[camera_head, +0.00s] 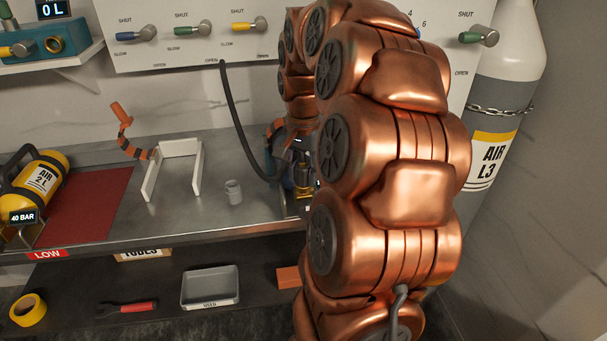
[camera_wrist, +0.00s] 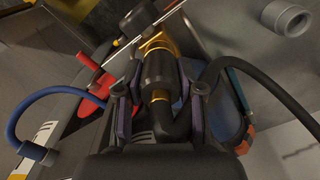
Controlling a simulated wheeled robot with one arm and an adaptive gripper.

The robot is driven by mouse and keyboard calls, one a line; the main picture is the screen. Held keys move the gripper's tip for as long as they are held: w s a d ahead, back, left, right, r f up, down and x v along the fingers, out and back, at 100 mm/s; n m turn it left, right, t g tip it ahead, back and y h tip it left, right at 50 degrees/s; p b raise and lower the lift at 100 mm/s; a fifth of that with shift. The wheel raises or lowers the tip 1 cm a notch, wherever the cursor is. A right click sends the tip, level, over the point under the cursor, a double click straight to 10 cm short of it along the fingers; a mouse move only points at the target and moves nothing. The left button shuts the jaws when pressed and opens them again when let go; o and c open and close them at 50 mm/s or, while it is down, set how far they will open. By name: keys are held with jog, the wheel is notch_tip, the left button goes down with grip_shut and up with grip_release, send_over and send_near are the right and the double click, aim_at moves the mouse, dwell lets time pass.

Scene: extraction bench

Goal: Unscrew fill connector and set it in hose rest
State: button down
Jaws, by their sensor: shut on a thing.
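In the wrist view my gripper (camera_wrist: 160,95) is shut on the black fill connector (camera_wrist: 158,75), with a finger on either side. The connector's far end meets a brass fitting (camera_wrist: 154,44); I cannot tell whether the thread is engaged. The black hose (camera_wrist: 235,66) bends from the connector's near end and runs right. In the head view my arm mostly hides the gripper and connector, while the hose (camera_head: 234,110) hangs from the panel. A short grey open cup (camera_head: 234,191) stands left of the gripper, also in the wrist view (camera_wrist: 284,17). I cannot tell whether it is the hose rest.
A white open frame (camera_head: 198,168) and an orange-black jointed piece (camera_head: 124,125) are on the bench's left. A yellow air cylinder (camera_head: 50,172) lies beside a red mat (camera_head: 92,205). A tall cylinder (camera_head: 498,120) stands chained at right. The metal bench around the cup is clear.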

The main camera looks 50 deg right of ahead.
jog(key=n, duration=0.5)
jog(key=shift+n+p, duration=0.4)
jog(key=n+p, duration=0.1)
jog(key=n, duration=0.3)
jog(key=shift+r+n, duration=0.1)
jog(key=shift+n, duration=0.2)
jog(key=n+p, duration=0.1)
jog(key=n, duration=0.3)
jog(key=shift+p, duration=0.3)
jog(key=n+p, duration=0.1)
jog(key=n, duration=0.4)
jog(key=shift+s, duration=0.1)
jog(key=c, duration=0.7)
grip_release()
